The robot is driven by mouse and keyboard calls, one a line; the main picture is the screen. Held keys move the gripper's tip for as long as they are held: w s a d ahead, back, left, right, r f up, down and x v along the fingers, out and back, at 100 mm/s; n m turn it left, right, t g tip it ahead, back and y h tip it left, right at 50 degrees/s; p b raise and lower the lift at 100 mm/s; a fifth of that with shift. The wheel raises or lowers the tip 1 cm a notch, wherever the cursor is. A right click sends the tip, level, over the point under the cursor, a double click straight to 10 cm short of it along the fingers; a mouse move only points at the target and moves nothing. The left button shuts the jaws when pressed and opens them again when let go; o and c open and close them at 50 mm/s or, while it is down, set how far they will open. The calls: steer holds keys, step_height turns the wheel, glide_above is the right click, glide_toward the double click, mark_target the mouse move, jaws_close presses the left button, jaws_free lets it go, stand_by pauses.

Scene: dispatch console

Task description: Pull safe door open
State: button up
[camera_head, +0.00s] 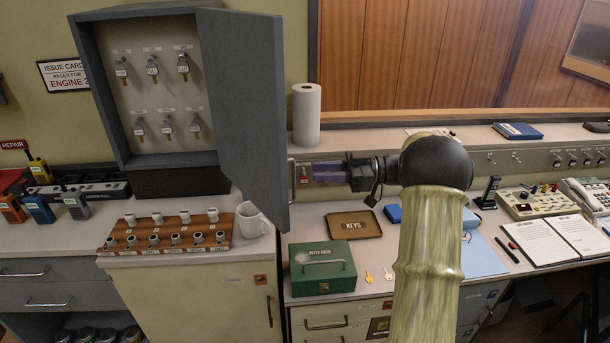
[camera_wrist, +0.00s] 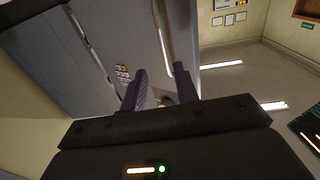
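The safe is a grey wall cabinet (camera_head: 105,95) with keys on hooks inside. Its grey door (camera_head: 243,100) stands swung well open to the right, hinged side hidden, inner face toward the head camera. A pale bar handle (camera_head: 292,181) shows at the door's outer edge. In the wrist view the door's outer face (camera_wrist: 118,35) has a keypad (camera_wrist: 122,73) and the long handle (camera_wrist: 163,30). My gripper (camera_head: 316,172) is just right of the door edge. In the wrist view its dark fingers (camera_wrist: 160,75) are apart, with the handle's lower end close to the right finger; contact is unclear.
A paper roll (camera_head: 306,113) stands on the ledge behind my gripper.

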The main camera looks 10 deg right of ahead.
steer(key=s+d+b, duration=0.1)
steer(key=s+d, duration=0.1)
steer(key=d, duration=0.8)
steer(key=shift+d, duration=0.4)
steer(key=shift+r, duration=0.1)
steer(key=w+a+r+m+t+h+p, duration=0.1)
steer(key=w+a+r+m+t+h, duration=0.3)
steer(key=w+a+m+t+h, duration=0.55)
steer(key=s+a+f+m+g+h, duration=0.2)
steer(key=s+f, duration=0.4)
steer(key=s, duration=0.4)
steer(key=s+a+f+m+g+h+p, duration=0.1)
steer(key=s+f+g, duration=0.4)
steer(key=s, duration=0.6)
steer(key=s+a+f+m+g+h, duration=0.3)
steer(key=s+a+f+h, duration=0.1)
steer(key=s, duration=0.6)
step_height(320, 180, down, 3)
steer(key=shift+s+r+h+p, duration=0.1)
steer(key=shift+s+h+p, duration=0.3)
steer(key=shift+h, duration=0.15)
steer(key=shift+w, duration=0.2)
